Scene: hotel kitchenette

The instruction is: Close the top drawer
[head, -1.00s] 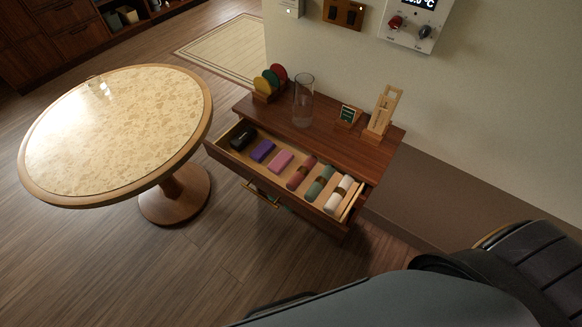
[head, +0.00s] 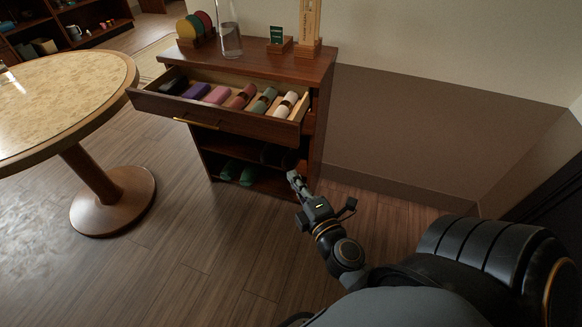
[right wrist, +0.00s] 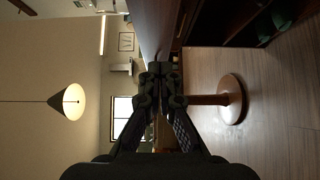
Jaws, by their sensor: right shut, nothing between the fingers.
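The top drawer (head: 240,121) of the dark wooden cabinet (head: 321,100) is pulled out. It holds several rolled cloths, two purple packs and a dark item. A brass handle (head: 196,124) is on its front. My right gripper (head: 293,177) is in front of the cabinet's lower right part in the head view, below the drawer and apart from its handle. It is shut and empty, and its closed fingers also show in the right wrist view (right wrist: 160,72). My left gripper is in neither view.
A round table (head: 70,92) on a pedestal stands left of the cabinet, close to the drawer's left end. A glass vase (head: 230,40), coloured discs (head: 195,27) and a wooden stand (head: 308,25) are on the cabinet top. Green items (head: 240,173) lie on an open lower shelf.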

